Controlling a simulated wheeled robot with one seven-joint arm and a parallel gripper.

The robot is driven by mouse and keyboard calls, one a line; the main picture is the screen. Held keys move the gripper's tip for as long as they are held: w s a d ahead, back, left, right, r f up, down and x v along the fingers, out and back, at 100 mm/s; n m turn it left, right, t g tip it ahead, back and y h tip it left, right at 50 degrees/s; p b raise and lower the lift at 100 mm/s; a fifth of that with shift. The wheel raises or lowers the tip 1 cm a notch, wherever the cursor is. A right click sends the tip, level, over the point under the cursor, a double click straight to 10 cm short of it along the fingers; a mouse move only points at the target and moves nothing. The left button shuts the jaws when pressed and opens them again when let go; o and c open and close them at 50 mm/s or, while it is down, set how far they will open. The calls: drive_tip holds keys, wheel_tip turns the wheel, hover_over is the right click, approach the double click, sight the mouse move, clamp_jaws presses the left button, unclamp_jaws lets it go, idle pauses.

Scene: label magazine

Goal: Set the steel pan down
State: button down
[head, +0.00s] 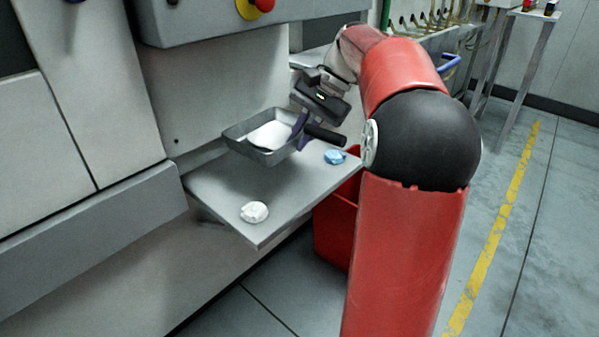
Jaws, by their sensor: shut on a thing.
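The steel pan (240,143) is a grey rectangular pan with raised walls and a dark handle (325,134) on its right side. Something white (268,136) lies inside it. My gripper (303,128) is shut on the pan at its right, handle side; the arm reaches in from the right. The pan is over the back part of a grey shelf (225,190). I cannot tell whether its underside touches the shelf.
A crumpled white lump (254,212) lies near the shelf's front edge, and a blue lump (335,157) near its right edge. A red bin (335,225) stands below. The shelf's middle is clear. A red and yellow button (256,7) is on the machine above.

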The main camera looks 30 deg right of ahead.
wheel_tip(320, 180, down, 8)
drive_tip(key=shift+r+b, duration=0.15)
drive_tip(key=shift+b, duration=0.6)
drive_tip(key=c, duration=1.5)
unclamp_jaws()
